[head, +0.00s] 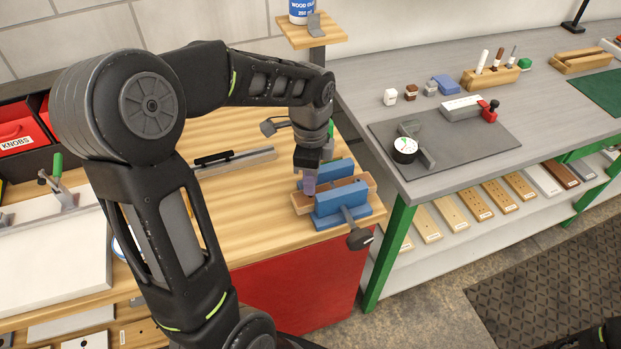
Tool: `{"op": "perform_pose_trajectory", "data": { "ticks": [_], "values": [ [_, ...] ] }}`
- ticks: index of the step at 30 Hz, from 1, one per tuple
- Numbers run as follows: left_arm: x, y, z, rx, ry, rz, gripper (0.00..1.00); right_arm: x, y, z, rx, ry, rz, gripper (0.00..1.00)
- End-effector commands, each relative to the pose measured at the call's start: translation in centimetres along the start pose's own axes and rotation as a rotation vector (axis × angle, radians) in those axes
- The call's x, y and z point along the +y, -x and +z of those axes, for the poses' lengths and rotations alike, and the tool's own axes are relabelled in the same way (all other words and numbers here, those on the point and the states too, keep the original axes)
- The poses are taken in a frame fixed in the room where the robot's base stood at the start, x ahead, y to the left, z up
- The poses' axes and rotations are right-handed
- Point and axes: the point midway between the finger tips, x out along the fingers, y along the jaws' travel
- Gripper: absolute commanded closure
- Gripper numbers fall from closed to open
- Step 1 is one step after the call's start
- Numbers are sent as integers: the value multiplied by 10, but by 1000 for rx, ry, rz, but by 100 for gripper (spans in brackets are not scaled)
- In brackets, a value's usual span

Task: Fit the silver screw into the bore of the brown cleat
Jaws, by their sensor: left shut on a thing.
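The brown cleat (346,185) lies clamped between the two jaws of a blue vise (341,201) near the right end of the wooden bench. My left gripper (308,180) points down over the cleat's left part. It is shut on a small greyish piece, apparently the silver screw, mostly hidden by the fingers. The cleat's bore is not visible, and I cannot tell whether the held piece touches the cleat.
The vise handle (359,236) sticks out at the front. The grey table (450,180) at right holds a dark mat, a dial gauge (405,149) and small blocks. A white board (50,250) lies at left.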

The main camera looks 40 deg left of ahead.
Motion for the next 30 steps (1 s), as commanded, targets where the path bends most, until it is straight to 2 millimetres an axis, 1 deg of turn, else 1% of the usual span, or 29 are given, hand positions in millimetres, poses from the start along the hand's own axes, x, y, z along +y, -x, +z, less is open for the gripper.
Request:
{"op": "perform_pose_trajectory", "data": {
  "ticks": [28, 29, 30],
  "values": [
    [0, -22, 0, -1, 0, 1, 100, 6, -15, 0, 0, 0, 0, 25],
    [0, -22, 0, 0, 0, 1, 84, 6, -15, 0, 0, 0, 0, 25],
    [0, -21, 0, 0, 0, 1, 81, 5, -14, 0, 0, 0, 0, 25]
  ]
}}
